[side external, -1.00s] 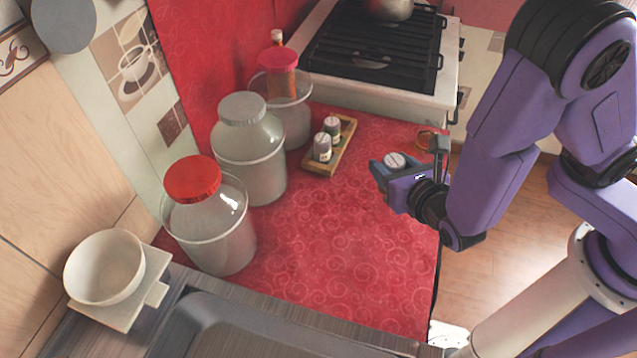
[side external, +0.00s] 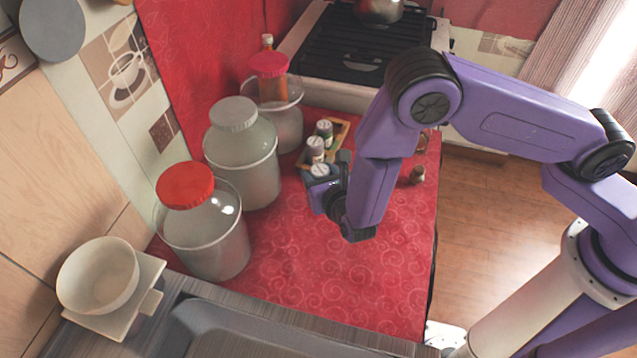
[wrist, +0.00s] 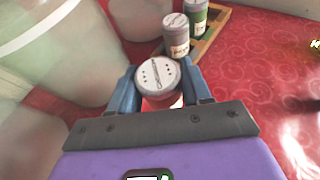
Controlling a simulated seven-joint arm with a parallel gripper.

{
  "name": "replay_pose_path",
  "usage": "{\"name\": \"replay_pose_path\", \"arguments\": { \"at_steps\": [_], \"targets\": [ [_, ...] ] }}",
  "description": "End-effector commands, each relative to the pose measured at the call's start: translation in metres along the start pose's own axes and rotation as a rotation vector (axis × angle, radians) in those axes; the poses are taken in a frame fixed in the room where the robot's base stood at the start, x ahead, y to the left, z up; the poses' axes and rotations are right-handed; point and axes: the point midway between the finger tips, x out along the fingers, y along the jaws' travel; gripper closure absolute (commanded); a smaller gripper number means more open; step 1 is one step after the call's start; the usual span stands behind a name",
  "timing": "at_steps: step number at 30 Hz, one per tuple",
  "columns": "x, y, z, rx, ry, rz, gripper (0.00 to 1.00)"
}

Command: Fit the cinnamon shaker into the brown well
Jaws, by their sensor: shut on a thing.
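My gripper (side external: 322,175) is shut on a shaker (wrist: 157,73) with a pale, dotted lid; I take it for the cinnamon shaker. It is held roughly upright between the blue fingers, and its lid also shows in the side view (side external: 319,169). A wooden rack (side external: 341,133) lies just beyond my gripper, with two similar lidded shakers standing in it. In the wrist view the rack (wrist: 212,38) is ahead and to the right of the held shaker. I cannot make out the brown well; the rack's near end is partly hidden.
Large jars stand close on the left: red-lidded (side external: 203,235), grey-lidded (side external: 242,165) and one farther back (side external: 285,120). A stove (side external: 350,90) is behind the rack. A small brown item (side external: 417,175) stands near the counter's right edge. The red counter in front (side external: 320,265) is clear.

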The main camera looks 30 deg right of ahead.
Motion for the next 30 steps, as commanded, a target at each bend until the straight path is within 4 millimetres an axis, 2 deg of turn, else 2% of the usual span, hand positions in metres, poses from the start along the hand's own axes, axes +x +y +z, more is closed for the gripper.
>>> {"name": "replay_pose_path", "arguments": {
  "at_steps": [9, 22, 23, 24, 25, 30],
  "targets": [
    [0.015, 0.002, -0.029, -0.002, 0.000, 0.000, 0.83],
    [0.016, 0.002, -0.034, 0.000, 0.000, 0.000, 0.83],
    [0.016, 0.002, -0.034, 0.000, 0.000, 0.000, 0.45],
    [0.016, 0.002, -0.033, 0.000, 0.000, 0.000, 0.32],
    [0.016, 0.002, -0.033, 0.000, 0.000, 0.000, 0.26],
    [0.016, 0.002, -0.033, 0.000, 0.000, 0.000, 0.26]
  ]
}}
